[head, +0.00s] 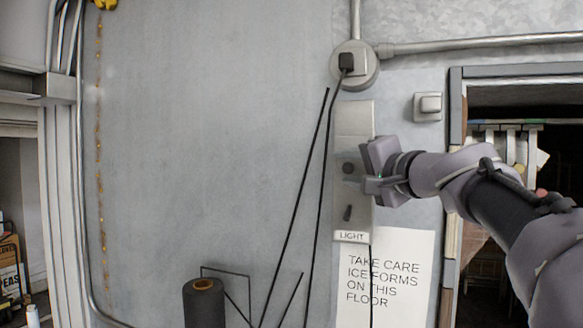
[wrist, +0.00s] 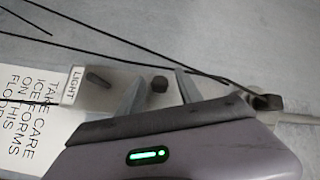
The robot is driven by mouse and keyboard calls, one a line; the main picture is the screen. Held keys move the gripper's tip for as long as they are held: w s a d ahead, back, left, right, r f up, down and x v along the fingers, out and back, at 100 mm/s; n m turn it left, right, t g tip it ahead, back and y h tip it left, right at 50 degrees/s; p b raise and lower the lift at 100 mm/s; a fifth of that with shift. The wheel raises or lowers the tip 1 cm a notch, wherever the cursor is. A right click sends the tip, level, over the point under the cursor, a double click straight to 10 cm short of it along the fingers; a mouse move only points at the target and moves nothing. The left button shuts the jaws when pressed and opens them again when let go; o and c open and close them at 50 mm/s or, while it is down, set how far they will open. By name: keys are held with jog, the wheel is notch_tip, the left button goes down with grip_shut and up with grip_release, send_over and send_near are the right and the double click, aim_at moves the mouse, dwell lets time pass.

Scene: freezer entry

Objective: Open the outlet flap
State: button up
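No flap clearly stands open. My gripper (head: 368,172) is at the panel's right side, at knob height.
A round wall box (head: 369,72) with a black plug (head: 346,62) is above the panel; its cord hangs past the panel's left edge. Dark rods (head: 290,223) lean left of it. A paper notice (head: 385,275) is below. A dark roll (head: 204,303) stands lower left.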

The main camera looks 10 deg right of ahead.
grip_shut()
jog(key=shift+r, duration=0.1)
dwell(1.1)
